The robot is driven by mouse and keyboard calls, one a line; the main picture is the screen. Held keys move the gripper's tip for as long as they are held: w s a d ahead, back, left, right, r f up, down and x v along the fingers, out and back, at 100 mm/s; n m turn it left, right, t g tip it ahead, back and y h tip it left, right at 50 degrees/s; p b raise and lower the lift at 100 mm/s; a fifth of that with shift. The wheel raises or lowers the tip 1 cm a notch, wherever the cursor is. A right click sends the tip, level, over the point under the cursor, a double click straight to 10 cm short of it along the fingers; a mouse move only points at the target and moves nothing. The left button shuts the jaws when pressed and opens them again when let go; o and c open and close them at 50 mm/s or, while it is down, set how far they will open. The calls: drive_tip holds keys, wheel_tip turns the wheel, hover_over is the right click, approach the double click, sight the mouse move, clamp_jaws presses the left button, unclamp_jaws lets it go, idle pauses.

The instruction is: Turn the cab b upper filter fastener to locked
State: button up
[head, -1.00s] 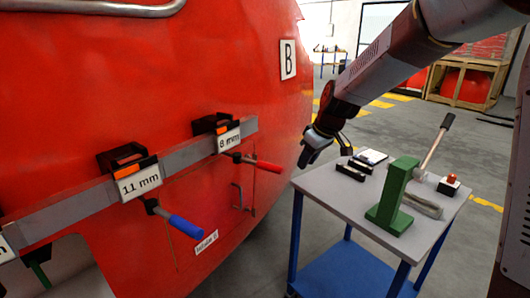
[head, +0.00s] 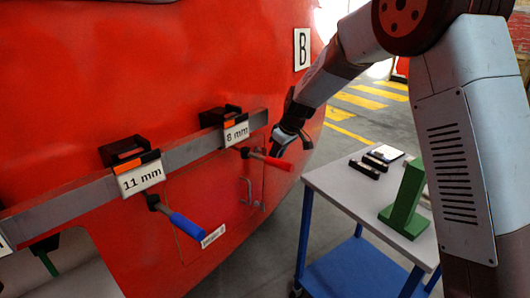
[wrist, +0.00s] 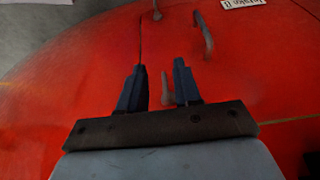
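The access panel (head: 215,205) with a handle (head: 248,190) is set in the red nosecone below the grey rail. A small lower fastener (head: 261,206) sits near the panel's right edge. My gripper (head: 287,148) is close to the nosecone, by the panel's upper right edge. In the wrist view my gripper (wrist: 160,78) is open, with a small grey fastener (wrist: 167,88) between its two fingers. It seems apart from them, and how it is turned is unclear. The lower fastener (wrist: 157,10) and handle (wrist: 205,37) show beyond the fingertips. The upper fastener is hidden in the head view.
A red-handled tool (head: 268,159) hangs from the 8 mm holder (head: 222,116), close beside my gripper. A blue-handled tool (head: 181,223) hangs from the 11 mm holder (head: 128,153). A table (head: 345,190) with a green block (head: 405,200) stands to the right.

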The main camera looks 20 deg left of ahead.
sight(265, 151)
drive_tip(key=a, duration=0.1)
drive_tip(key=w+a, duration=0.1)
drive_tip(key=a, duration=0.1)
drive_tip(key=w+a, duration=0.1)
drive_tip(key=shift+a, duration=0.3)
drive_tip(key=shift+a+f, duration=0.1)
drive_tip(key=shift+f, duration=0.45)
drive_tip(key=shift+c, duration=0.4)
clamp_jaws()
